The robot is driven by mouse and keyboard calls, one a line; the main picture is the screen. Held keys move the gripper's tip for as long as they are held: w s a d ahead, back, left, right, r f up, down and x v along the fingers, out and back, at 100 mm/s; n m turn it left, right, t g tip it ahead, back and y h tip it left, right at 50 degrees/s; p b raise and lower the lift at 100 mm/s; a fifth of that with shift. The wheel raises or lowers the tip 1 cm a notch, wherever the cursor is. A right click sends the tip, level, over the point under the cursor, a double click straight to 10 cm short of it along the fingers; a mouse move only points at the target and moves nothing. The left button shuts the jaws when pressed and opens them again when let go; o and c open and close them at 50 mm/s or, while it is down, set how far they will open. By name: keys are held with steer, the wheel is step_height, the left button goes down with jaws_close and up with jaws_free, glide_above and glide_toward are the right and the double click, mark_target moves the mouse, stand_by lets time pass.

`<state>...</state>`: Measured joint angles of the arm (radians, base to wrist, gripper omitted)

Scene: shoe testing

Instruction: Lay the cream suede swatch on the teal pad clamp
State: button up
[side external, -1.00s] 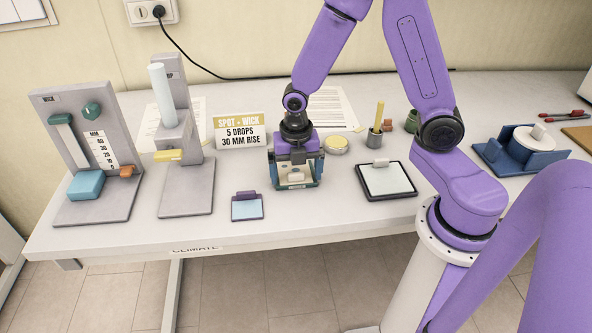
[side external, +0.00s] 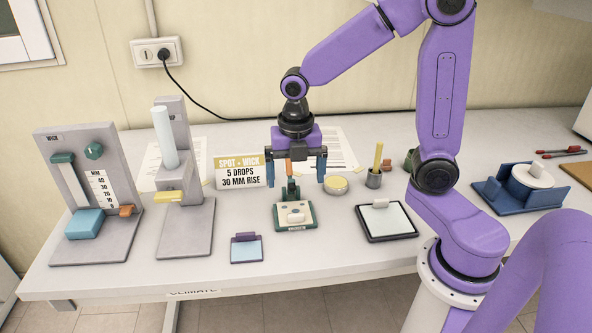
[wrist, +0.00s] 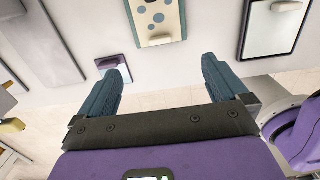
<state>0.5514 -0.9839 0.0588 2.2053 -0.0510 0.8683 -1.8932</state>
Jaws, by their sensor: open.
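A cream sheet (side external: 283,222) lies flat within the teal-edged pad clamp (side external: 297,228) at the table's middle front. A small white block (side external: 295,215) sits on it, and a teal and orange upright (side external: 291,187) stands at its back. In the wrist view the cream sheet (wrist: 150,22) shows blue-grey spots and is cut off by the top edge; I cannot tell if it is the suede swatch. My gripper (side external: 296,177) is open and empty above the back of the clamp, its fingers spread to either side of the upright. Its fingers also show in the wrist view (wrist: 164,66).
A small purple-framed pad (side external: 246,249) lies to the left and a dark-framed tray (side external: 387,222) to the right. Grey test stands (side external: 187,225) are farther left. Bare table shows between these.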

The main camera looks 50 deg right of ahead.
steer(key=s+a+r+m, duration=0.1)
steer(key=s+m, duration=1.3)
steer(key=s, duration=0.6)
steer(key=shift+a+y, duration=0.35)
steer(key=shift+y, duration=0.05)
